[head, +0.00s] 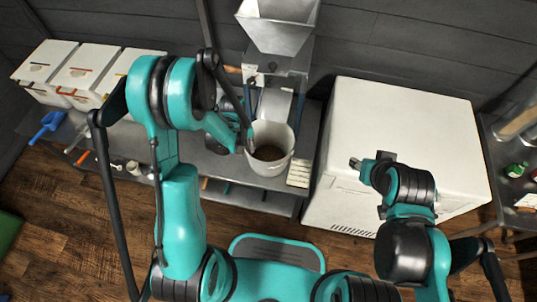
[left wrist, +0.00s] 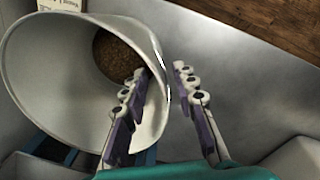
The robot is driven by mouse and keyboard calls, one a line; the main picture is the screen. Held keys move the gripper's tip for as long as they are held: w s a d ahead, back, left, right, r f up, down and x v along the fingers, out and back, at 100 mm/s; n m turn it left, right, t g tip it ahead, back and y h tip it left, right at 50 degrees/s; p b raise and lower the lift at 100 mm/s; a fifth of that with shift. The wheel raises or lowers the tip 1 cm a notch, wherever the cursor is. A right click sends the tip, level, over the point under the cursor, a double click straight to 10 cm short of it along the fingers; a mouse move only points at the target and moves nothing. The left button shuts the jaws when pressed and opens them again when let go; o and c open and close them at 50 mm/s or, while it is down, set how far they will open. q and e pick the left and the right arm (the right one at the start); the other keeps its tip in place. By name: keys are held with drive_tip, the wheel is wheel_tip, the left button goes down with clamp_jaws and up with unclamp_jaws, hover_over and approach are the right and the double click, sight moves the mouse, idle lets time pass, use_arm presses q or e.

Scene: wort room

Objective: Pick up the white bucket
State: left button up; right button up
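The white bucket (head: 283,165) stands upright on the grey bench in the head view, with brown grain-like contents at its bottom. In the left wrist view the bucket (left wrist: 60,75) fills the left side. My left gripper (head: 243,147) is at the bucket's left rim. In the left wrist view my left gripper (left wrist: 161,72) is open, with one finger over the inside of the bucket and the other outside, and the rim between them. A gap shows between the outer finger and the wall. My right gripper (head: 370,163) is above the white chest, away from the bucket; its finger opening is unclear.
A mill with a metal hopper (head: 280,25) stands behind the bucket. A small label card (head: 299,173) lies right of it. The white chest (head: 400,120) is to the right. White bins (head: 85,70) and a blue scoop (head: 47,125) are at left.

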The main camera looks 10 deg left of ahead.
use_arm(q)
wheel_tip(320, 180, down, 2)
drive_tip(key=shift+w, duration=0.1)
drive_tip(key=shift+r, duration=0.1)
clamp_jaws()
drive_tip(key=shift+r, duration=0.15)
